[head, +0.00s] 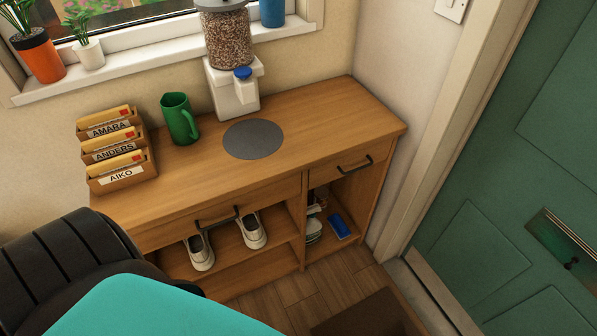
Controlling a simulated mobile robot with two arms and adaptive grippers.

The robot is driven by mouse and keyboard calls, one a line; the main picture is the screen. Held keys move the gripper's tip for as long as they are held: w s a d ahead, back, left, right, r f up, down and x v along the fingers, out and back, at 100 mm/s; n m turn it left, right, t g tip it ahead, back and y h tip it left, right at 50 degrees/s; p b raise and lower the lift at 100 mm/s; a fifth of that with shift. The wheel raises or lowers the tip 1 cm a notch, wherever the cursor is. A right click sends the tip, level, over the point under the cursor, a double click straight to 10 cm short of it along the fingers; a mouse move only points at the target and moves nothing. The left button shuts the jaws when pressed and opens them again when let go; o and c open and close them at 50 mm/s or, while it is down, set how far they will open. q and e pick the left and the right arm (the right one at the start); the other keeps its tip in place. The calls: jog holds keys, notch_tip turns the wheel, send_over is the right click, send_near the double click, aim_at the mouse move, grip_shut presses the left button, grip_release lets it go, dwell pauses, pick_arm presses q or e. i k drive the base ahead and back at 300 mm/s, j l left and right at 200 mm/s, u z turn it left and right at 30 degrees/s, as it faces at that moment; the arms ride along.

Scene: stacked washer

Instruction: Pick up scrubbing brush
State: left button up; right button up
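No clear scrubbing brush can be made out. The open right cubby of the wooden cabinet (240,180) holds several small things: a flat blue item (341,226), a pale item (313,230) and a small brown-and-pale item (318,198) behind it. The brown-and-pale item may be a brush, but it is too small and shaded to tell. The cubby's post partly hides these things. Neither of my grippers is in view.
On the cabinet top stand labelled file boxes (121,178), a green mug (179,118), a grey round mat (253,139) and a dispenser (233,85). White shoes (252,231) sit on the left shelf. A green door (510,170) is at right.

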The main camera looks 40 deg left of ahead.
aim_at(341, 230)
jog(key=u, duration=0.65)
